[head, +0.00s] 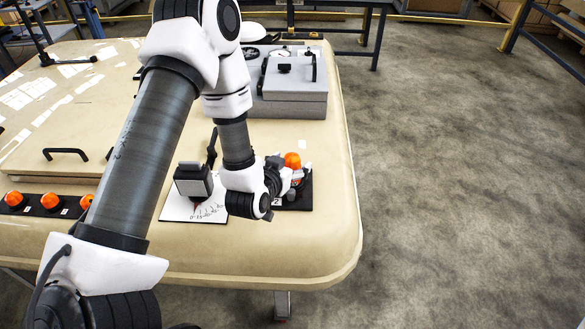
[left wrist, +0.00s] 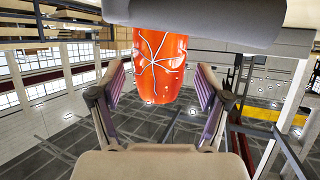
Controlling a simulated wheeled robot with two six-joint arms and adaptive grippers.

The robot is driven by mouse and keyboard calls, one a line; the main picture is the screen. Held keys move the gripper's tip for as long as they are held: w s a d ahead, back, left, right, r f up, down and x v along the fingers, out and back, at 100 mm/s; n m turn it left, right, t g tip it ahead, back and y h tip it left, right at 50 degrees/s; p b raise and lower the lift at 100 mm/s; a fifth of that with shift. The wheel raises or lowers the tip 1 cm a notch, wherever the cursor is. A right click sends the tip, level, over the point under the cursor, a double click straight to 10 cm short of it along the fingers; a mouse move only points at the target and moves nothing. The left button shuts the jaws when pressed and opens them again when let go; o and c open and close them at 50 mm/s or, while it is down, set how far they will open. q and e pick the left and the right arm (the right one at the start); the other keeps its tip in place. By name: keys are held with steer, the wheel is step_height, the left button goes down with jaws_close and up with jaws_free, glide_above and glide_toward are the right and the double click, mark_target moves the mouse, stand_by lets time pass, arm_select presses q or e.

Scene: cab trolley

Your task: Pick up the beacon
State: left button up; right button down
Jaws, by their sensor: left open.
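The orange beacon (head: 292,160) shows in the head view at the right part of the cream trolley top, above a small black plate (head: 305,192). My left gripper (head: 282,177) is beside it and hides part of it. In the left wrist view, the beacon (left wrist: 158,62) is a glossy orange cylinder with pale lines. It appears between the two spread fingers of my left gripper (left wrist: 161,80), with gaps on both sides. A grey rounded part covers its upper end in that view. My left gripper is open. I cannot tell how deep the beacon sits between the fingers. My right gripper is not visible.
A grey box (head: 292,88) with a handle stands behind the gripper. Several orange caps sit on a black strip (head: 32,207) at the left. Open floor (head: 460,190) lies right of the trolley.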

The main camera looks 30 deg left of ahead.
arm_select(q)
steer(key=shift+w, duration=0.4)
steer(key=shift+s, duration=0.15)
steer(key=shift+f, duration=0.2)
steer(key=c, duration=1.4)
steer(key=shift+r, duration=0.15)
